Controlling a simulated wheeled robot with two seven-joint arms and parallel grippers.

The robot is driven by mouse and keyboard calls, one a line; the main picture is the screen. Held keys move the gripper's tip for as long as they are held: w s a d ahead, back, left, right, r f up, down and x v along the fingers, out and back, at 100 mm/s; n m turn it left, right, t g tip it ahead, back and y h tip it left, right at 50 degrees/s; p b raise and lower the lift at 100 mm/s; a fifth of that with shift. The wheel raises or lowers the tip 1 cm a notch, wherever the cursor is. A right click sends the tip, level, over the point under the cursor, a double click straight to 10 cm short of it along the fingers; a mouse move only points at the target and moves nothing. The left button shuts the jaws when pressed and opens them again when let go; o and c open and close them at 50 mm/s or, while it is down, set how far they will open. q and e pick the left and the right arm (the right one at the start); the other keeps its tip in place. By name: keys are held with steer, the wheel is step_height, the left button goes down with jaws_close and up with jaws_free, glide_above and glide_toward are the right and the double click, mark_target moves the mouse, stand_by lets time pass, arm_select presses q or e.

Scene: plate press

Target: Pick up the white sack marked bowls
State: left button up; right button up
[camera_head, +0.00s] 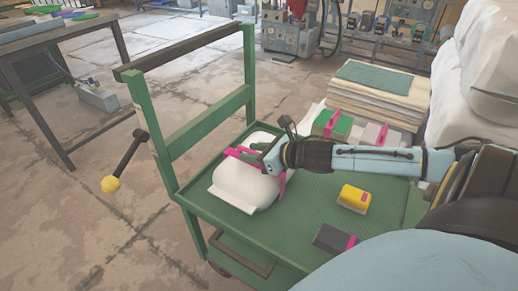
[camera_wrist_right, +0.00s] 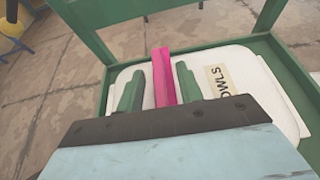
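The white sack (camera_head: 243,185) lies on the green cart deck at its left end, with a pink strap (camera_head: 240,153) across its top. My right gripper (camera_head: 262,158) is at the top of the sack. In the right wrist view its two green fingers (camera_wrist_right: 160,88) stand apart on either side of the upright pink strap (camera_wrist_right: 163,72), with small gaps visible. My left gripper is not in view.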

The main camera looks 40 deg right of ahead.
steer(key=shift+w, duration=0.1)
steer(key=shift+c, duration=0.5)
jaws_close()
stand_by(0.8)
steer(key=shift+r, duration=0.15)
